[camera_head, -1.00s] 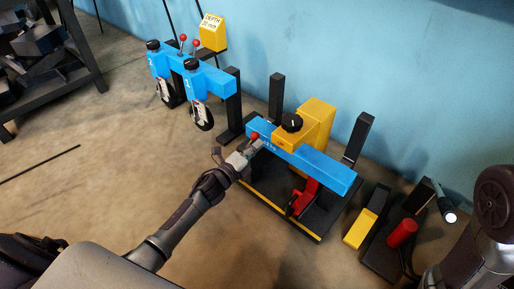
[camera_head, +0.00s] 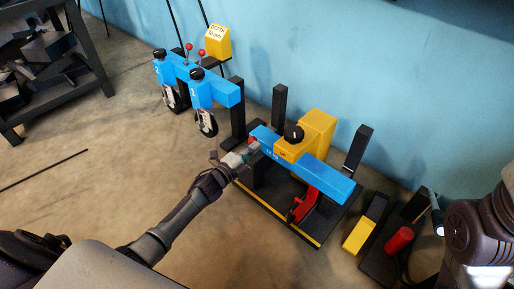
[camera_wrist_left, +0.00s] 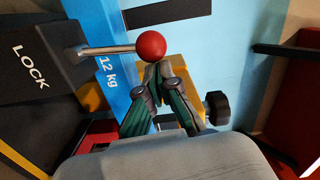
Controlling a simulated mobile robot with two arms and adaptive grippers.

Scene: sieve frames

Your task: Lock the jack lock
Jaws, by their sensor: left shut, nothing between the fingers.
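The jack lock's lever, a metal rod with a red ball (camera_wrist_left: 150,45), sticks out of a black block marked LOCK (camera_wrist_left: 32,66) in the left wrist view. In the head view the red ball (camera_head: 252,141) is at the left end of the blue beam (camera_head: 322,178) of the yellow-and-blue jack. My left gripper (camera_wrist_left: 165,70) has its fingertips together and empty, right beside the ball; I cannot tell whether they touch it. In the head view the left gripper (camera_head: 247,153) reaches the ball from the lower left. My right gripper does not show.
A blue stand (camera_head: 197,85) with two wheels and red-ball levers is at the back left, near a yellow DEPTH sign (camera_head: 217,42). A yellow block (camera_head: 358,236) and a red cylinder (camera_head: 399,239) are at the right. A dark shelf (camera_head: 62,70) is far left. The floor at left is mostly clear.

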